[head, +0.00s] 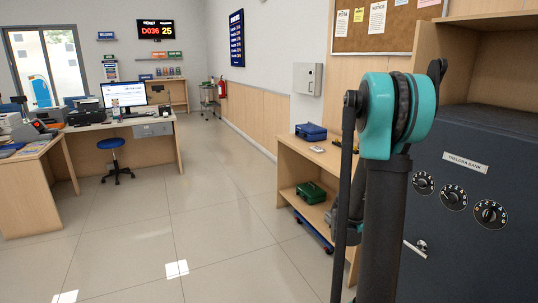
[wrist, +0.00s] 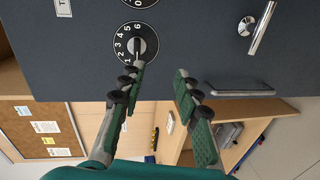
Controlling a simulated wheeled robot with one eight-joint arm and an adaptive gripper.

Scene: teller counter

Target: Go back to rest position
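My gripper (wrist: 160,72) is open in the wrist view, with a clear gap between its two green-padded fingers and nothing held. Its fingertips are in front of the dark blue safe (wrist: 200,40), close to a numbered dial (wrist: 136,44). I cannot tell whether a finger touches the dial. In the head view my arm stands upright in front of the safe (head: 470,220), and the gripper is mostly hidden behind it. The safe's front shows several dials, a "Meloba Bank" label (head: 466,162) and a silver handle (head: 416,248), which also shows in the wrist view (wrist: 262,28).
A wooden shelf unit (head: 300,160) left of the safe holds a blue cash box (head: 311,131) and a green one (head: 311,192). A desk (head: 125,121) and a blue stool (head: 113,143) stand at the left. The tiled floor (head: 200,225) between is clear.

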